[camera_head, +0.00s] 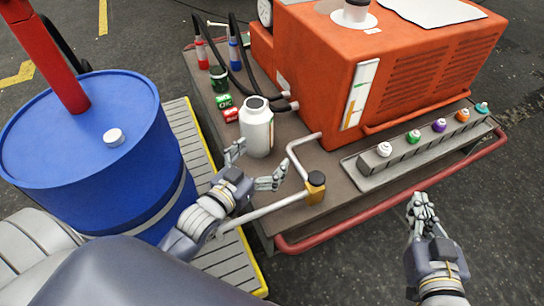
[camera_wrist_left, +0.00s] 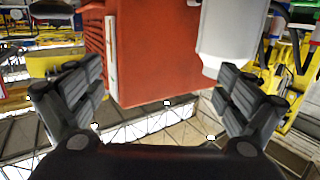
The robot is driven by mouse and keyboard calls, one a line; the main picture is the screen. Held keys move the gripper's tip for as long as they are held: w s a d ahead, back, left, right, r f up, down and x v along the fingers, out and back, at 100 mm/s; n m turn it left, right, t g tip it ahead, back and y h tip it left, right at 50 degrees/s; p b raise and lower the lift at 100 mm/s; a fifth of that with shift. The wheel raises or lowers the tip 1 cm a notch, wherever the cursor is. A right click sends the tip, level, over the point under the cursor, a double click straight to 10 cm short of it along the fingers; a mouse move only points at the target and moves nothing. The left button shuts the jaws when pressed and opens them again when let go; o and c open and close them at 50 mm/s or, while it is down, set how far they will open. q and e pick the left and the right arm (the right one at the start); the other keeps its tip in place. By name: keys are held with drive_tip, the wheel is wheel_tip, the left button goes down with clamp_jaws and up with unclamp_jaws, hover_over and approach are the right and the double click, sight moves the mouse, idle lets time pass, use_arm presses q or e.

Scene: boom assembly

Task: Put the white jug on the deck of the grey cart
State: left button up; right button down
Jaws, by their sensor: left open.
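The white jug (camera_head: 257,132) stands upright on the brown deck (camera_head: 285,212) of the grey cart, near its left edge. My left gripper (camera_head: 254,166) is open just in front of the jug, with nothing held. In the left wrist view the jug (camera_wrist_left: 226,38) is beyond the open fingers (camera_wrist_left: 165,92), towards the right finger. Whether a finger touches the jug is not clear. My right gripper (camera_head: 424,208) is off the cart's front right side, above the dark floor, with nothing seen in it; its finger gap is unclear.
A large orange machine (camera_head: 425,70) fills the back of the deck. Bent pipe and yellow block (camera_head: 316,188) are right of the jug. Small green and red boxes (camera_head: 226,107) lie behind-left. A tray with coloured knobs (camera_head: 410,145) runs along the front. A blue drum (camera_head: 90,150) stands left.

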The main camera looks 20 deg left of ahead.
use_arm(q)
drive_tip(key=s+d+r+g, duration=0.1)
drive_tip(key=s+d+r, duration=0.4)
drive_tip(key=d+r, duration=0.2)
drive_tip(key=shift+d+m+h, duration=0.15)
drive_tip(key=shift+m+h, duration=0.15)
drive_tip(key=shift+h, duration=0.1)
